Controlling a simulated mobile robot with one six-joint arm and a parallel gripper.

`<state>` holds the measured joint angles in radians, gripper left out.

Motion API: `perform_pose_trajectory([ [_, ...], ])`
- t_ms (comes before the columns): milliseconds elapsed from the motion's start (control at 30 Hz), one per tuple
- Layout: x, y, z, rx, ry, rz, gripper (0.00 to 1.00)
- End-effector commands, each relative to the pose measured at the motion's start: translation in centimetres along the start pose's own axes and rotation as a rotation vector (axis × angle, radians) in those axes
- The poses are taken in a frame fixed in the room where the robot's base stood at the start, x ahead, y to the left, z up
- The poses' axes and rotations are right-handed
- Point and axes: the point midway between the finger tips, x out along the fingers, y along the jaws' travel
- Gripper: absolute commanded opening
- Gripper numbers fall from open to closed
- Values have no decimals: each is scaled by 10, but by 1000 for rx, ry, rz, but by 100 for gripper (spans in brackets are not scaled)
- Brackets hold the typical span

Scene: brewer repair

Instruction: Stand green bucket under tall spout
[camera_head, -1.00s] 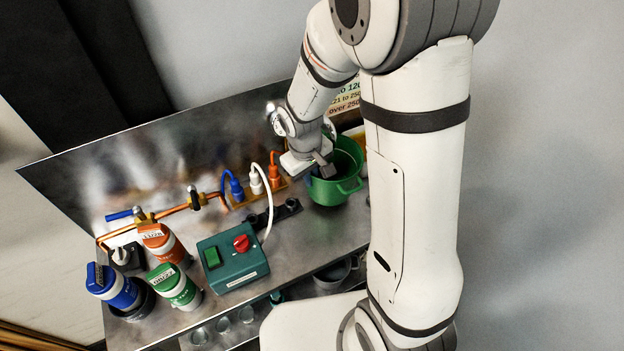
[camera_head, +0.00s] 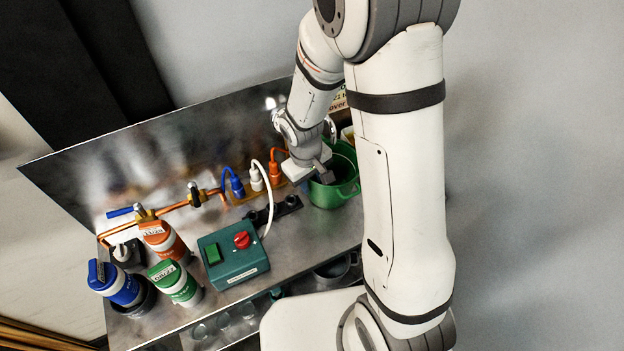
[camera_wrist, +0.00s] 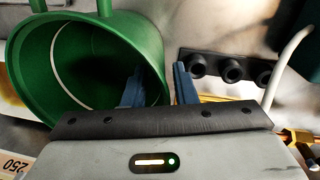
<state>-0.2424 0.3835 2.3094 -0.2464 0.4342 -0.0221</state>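The green bucket (camera_head: 322,197) stands upright at the right end of the metal bench, partly hidden behind my arm. In the wrist view the bucket (camera_wrist: 45,70) fills the upper left, its open mouth towards me, with handles at its rim. My gripper (camera_head: 326,178) is at the bucket's left rim. In the wrist view its two blue-grey fingers (camera_wrist: 160,88) are apart, one inside the mouth and one outside, with the bucket wall between them. A copper pipe (camera_head: 172,209) with valves runs along the bench's back left. I cannot tell which part is the tall spout.
Blue (camera_head: 122,290), orange (camera_head: 168,243) and green (camera_head: 178,285) canisters stand at the left. A teal switch box (camera_head: 235,262) with a red knob and white cable sits mid-bench. Coloured plugs (camera_head: 255,180) and a black socket strip (camera_head: 275,213) lie left of the bucket.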

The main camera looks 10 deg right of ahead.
Motion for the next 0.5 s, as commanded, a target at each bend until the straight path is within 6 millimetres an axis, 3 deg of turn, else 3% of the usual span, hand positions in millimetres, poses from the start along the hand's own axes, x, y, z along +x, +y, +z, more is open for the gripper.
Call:
perform_pose_trajectory([
  [300,-7,1,0,0,2,1,25],
  [500,-40,0,-2,1,7,1,25],
])
